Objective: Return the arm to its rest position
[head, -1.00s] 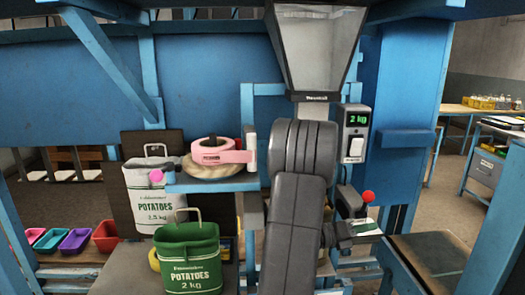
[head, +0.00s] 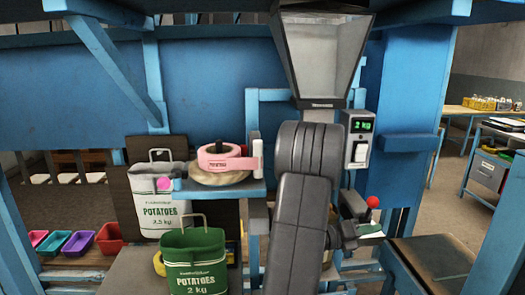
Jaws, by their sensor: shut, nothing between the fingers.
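My arm stands folded in the middle of the head view, its dark grey links in front of the blue frame. My gripper is not clearly visible; the links hide it. A dark part of my wrist shows at the right edge of the links, close to a lever with a red ball (head: 373,202). Nothing is seen held.
A hopper (head: 322,55) hangs above my arm, beside a control box (head: 358,138) reading 2 kg. A green potato sack (head: 193,265) and a white potato sack (head: 158,215) stand left, near a small blue shelf (head: 220,191) with pink tape (head: 222,158). Coloured trays (head: 76,243) lie far left.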

